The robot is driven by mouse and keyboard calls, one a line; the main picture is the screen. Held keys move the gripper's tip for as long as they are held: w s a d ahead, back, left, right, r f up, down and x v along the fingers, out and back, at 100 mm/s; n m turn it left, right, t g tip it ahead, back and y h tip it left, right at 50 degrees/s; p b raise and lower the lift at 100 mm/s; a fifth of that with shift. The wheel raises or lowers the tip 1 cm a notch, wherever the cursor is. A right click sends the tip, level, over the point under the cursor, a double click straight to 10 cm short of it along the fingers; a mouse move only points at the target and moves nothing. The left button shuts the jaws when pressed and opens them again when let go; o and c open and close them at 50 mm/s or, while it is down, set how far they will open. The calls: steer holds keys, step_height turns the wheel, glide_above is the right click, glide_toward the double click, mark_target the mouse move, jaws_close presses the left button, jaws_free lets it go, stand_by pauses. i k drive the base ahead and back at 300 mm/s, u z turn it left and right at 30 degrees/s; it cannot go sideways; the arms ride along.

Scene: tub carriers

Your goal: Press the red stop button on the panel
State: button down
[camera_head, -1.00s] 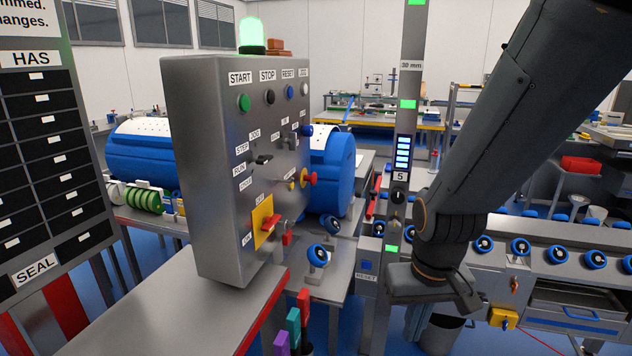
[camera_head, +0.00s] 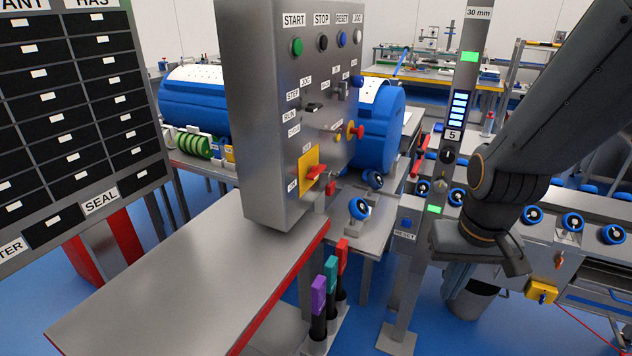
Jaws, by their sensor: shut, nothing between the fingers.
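The grey panel (camera_head: 258,130) stands upright at the picture's centre left, on a metal table. Under its STOP label is a dark, nearly black button (camera_head: 322,42), not a red one. A green button (camera_head: 297,46) is under START and a blue one (camera_head: 342,38) under RESET. A red mushroom knob on a yellow base (camera_head: 355,131) sticks out lower on the panel's right.
A metal table (camera_head: 180,265) with a red edge lies below the panel. Purple, teal and red handles (camera_head: 331,275) stand beside it. A grey post (camera_head: 462,100) with lights stands between panel and arm. A board with labels (camera_head: 80,110) is at left.

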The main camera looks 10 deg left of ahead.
mark_target(359, 132)
steer(key=z, duration=0.25)
steer(key=i, duration=1.05)
steer(key=u, duration=0.8)
